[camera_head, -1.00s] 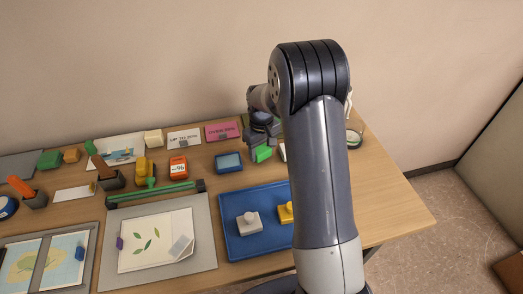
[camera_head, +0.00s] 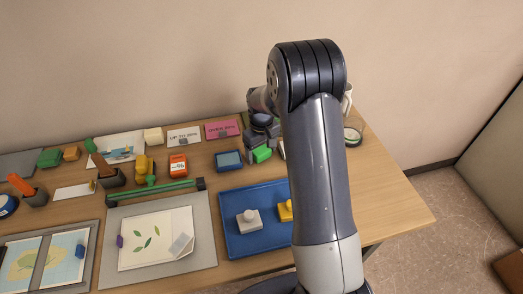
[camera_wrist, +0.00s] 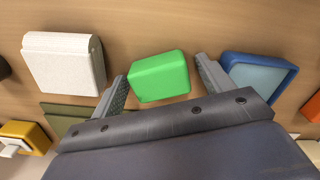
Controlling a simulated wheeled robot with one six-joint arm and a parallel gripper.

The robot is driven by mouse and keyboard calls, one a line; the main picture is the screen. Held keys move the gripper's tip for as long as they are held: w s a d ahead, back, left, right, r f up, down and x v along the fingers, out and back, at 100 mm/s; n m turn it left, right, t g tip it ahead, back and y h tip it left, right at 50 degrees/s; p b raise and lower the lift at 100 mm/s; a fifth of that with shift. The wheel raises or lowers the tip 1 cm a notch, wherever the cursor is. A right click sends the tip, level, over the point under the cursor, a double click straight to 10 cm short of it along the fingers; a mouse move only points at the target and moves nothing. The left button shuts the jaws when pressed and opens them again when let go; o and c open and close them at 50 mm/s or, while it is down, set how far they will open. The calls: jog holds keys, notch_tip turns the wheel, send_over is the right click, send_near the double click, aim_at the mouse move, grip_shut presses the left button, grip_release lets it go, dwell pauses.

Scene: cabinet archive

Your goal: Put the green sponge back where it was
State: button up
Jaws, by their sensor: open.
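The bright green sponge (camera_wrist: 161,77) is a small rounded block on the wooden table. In the wrist view it lies between the two fingers of my gripper (camera_wrist: 160,68), with a small gap on each side. My gripper is open and holds nothing. In the head view the sponge (camera_head: 262,154) shows just beside my gripper (camera_head: 259,141), at the right part of the table, and my arm hides some of the area.
A blue-rimmed pad (camera_wrist: 258,76) stands right of the sponge in the wrist view, and a white block (camera_wrist: 64,62) stands left. The blue tray (camera_head: 257,236) with stamps lies nearer. A pink sign (camera_head: 222,128) stands behind. The right table corner (camera_head: 395,208) is bare.

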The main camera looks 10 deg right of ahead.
aim_at(261, 150)
notch_tip(261, 150, up, 12)
jog(key=b, duration=0.1)
jog(key=shift+r, duration=0.15)
